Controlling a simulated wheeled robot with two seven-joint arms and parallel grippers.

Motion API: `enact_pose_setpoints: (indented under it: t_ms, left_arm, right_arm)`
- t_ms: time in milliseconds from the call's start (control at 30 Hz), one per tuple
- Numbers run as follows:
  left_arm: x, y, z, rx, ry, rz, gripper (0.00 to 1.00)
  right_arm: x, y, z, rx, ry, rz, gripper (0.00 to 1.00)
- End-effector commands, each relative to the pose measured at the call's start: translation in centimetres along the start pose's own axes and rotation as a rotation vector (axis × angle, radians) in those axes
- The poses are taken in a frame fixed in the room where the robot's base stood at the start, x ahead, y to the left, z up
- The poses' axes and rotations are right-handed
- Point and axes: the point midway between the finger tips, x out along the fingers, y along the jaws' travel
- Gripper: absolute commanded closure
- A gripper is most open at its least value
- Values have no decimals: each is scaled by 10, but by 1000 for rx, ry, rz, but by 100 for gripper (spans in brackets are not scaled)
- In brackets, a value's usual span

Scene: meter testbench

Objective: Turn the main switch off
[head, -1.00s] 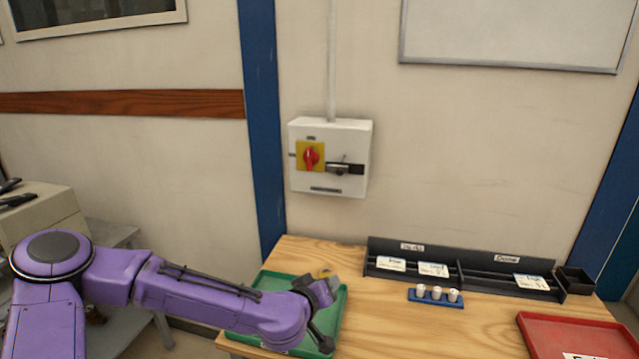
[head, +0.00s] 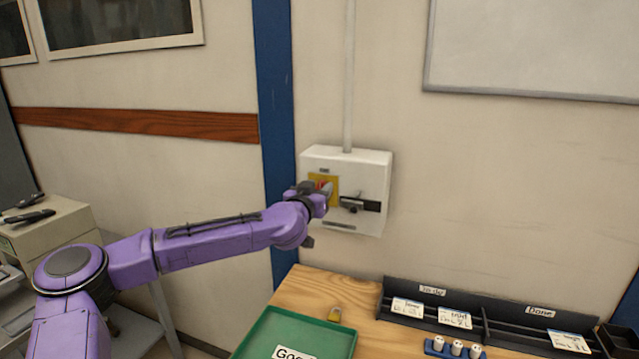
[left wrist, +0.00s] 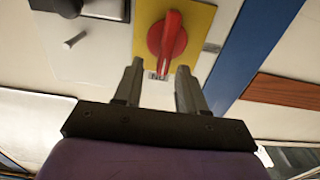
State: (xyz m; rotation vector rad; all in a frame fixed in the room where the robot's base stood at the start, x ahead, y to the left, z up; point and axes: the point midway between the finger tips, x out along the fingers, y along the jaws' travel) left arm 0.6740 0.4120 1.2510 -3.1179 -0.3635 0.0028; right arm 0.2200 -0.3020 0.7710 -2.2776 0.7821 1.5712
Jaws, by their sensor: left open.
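The main switch is a red rotary knob (left wrist: 167,38) on a yellow plate (left wrist: 202,22), on a white wall box (head: 375,165). In the head view my left gripper (head: 326,188) is in front of the yellow plate and hides most of the knob. In the left wrist view my left gripper (left wrist: 159,75) is open and empty. Its two fingers point at the knob, one to each side of its near end, and the knob appears beyond the fingertips. I cannot tell whether they touch. My right gripper is out of view.
A black lever (head: 352,204) sits on the box right of the yellow plate. Below is a wooden table (head: 312,291) with a green tray (head: 345,338), a black labelled rack (head: 470,318) and a blue holder (head: 436,348) with white pieces.

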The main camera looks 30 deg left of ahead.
Motion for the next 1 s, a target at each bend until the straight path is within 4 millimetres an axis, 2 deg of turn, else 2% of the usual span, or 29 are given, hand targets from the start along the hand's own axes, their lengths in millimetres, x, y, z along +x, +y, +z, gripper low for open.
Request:
enact_pose_setpoints:
  t_ms: [133, 367, 400, 467, 500, 533, 1000]
  left_arm:
    - [12, -1, 0, -1, -1, -2, 60]
    - [13, -2, 0, -2, 0, -3, 60]
    - [13, -2, 0, -2, 0, -3, 66]
    - [13, -3, 0, -2, 0, -3, 86]
    - [13, -3, 0, -2, 0, -3, 99]
    - [13, -3, 0, -2, 0, -4, 100]
    - [12, -6, 1, -81, 1, -5, 100]
  right_arm:
    - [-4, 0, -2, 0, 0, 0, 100]
    - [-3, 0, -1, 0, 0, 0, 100]
    - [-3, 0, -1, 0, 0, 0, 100]
    - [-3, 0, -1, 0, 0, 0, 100]
    - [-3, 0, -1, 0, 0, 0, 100]
    - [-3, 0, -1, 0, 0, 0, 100]
    - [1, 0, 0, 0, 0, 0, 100]
